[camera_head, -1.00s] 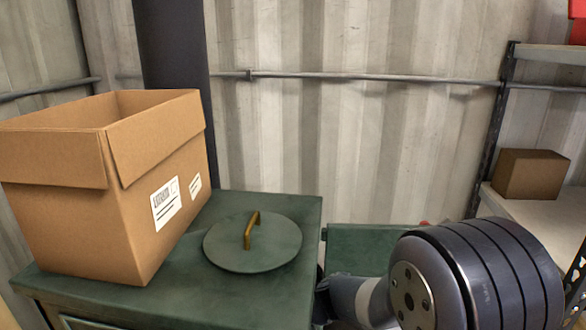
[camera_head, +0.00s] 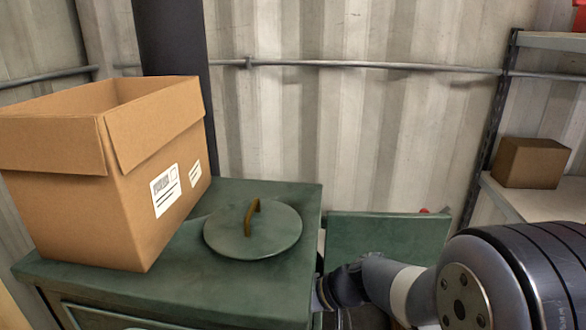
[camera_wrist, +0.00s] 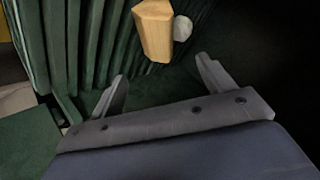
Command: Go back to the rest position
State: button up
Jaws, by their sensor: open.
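My gripper (camera_wrist: 160,87) shows in the wrist view with its two grey fingers spread apart and nothing between them. Beyond the fingertips is a light wooden block-like piece (camera_wrist: 154,30), with a small pale round thing (camera_wrist: 182,28) beside it. Both lie by dark green ribbed surfaces, and a gap separates them from the fingers. In the head view my arm reaches in at the lower right, and the gripper's fingers cannot be seen there.
A green cabinet (camera_head: 190,290) carries an open cardboard box (camera_head: 85,220) and a round green lid (camera_head: 280,231) with a brass handle. A green panel (camera_head: 385,240) stands right of it. A shelf (camera_head: 520,200) at the right holds a small brown box (camera_head: 531,163).

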jog(key=b+x, duration=0.2)
jog(key=x, duration=0.6)
jog(key=shift+b, duration=0.4)
jog(key=shift+r+p, duration=0.7)
jog(key=shift+p, duration=0.05)
jog(key=s+d+r, duration=0.1)
jog(key=d+r, duration=0.1)
jog(key=d, duration=0.9)
jog(key=s+d+r, duration=0.2)
jog(key=d, duration=0.9)
jog(key=shift+s+b, duration=0.15)
jog(key=shift+b, duration=0.15)
